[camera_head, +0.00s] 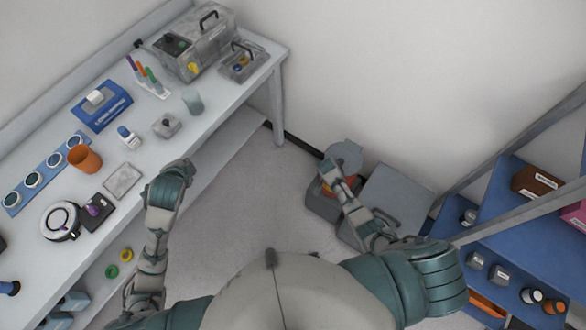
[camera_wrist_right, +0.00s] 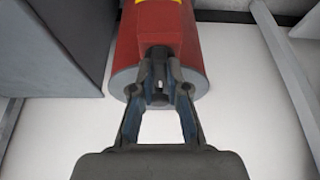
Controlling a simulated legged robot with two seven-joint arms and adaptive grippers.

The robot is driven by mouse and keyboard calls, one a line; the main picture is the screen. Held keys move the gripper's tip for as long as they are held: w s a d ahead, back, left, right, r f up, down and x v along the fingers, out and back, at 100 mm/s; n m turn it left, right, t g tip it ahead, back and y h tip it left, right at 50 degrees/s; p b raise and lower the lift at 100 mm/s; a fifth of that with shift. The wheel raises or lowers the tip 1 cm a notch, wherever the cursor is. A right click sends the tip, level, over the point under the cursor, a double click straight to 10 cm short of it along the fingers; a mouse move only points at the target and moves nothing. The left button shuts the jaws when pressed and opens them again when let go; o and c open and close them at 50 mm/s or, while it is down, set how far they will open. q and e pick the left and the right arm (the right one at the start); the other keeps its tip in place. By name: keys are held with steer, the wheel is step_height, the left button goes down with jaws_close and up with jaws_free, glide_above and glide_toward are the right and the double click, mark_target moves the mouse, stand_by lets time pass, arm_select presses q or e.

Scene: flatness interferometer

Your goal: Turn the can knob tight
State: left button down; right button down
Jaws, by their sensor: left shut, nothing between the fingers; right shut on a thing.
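A red can (camera_wrist_right: 160,35) with a yellow label and a grey rim fills the upper middle of the right wrist view. My right gripper (camera_wrist_right: 159,88) is shut on a small dark knob (camera_wrist_right: 158,80) at the can's near side; the fingers hide most of it. In the head view the red can (camera_head: 326,188) shows only in part, in a grey container on the floor, behind my right gripper (camera_head: 332,172). My left gripper (camera_head: 178,170) is shut and empty, by the front edge of the workbench.
The workbench (camera_head: 215,115) at left holds an orange cup (camera_head: 84,158), a blue box (camera_head: 101,105), a grey case (camera_head: 195,45) and other small items. A grey box (camera_head: 390,200) stands right of the can. Blue shelves (camera_head: 510,215) are at right. Floor between is clear.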

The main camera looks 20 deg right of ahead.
steer(key=shift+w+r, duration=0.15)
steer(key=shift+w, duration=0.05)
stand_by(0.3)
steer(key=c, duration=1.5)
jaws_free()
steer(key=o, duration=0.3)
steer(key=shift+o, duration=0.2)
steer(key=shift+s, duration=0.1)
steer(key=v, duration=1.1)
steer(key=shift+a+r, duration=0.2)
steer(key=shift+r, duration=0.1)
steer(key=shift+s, duration=0.1)
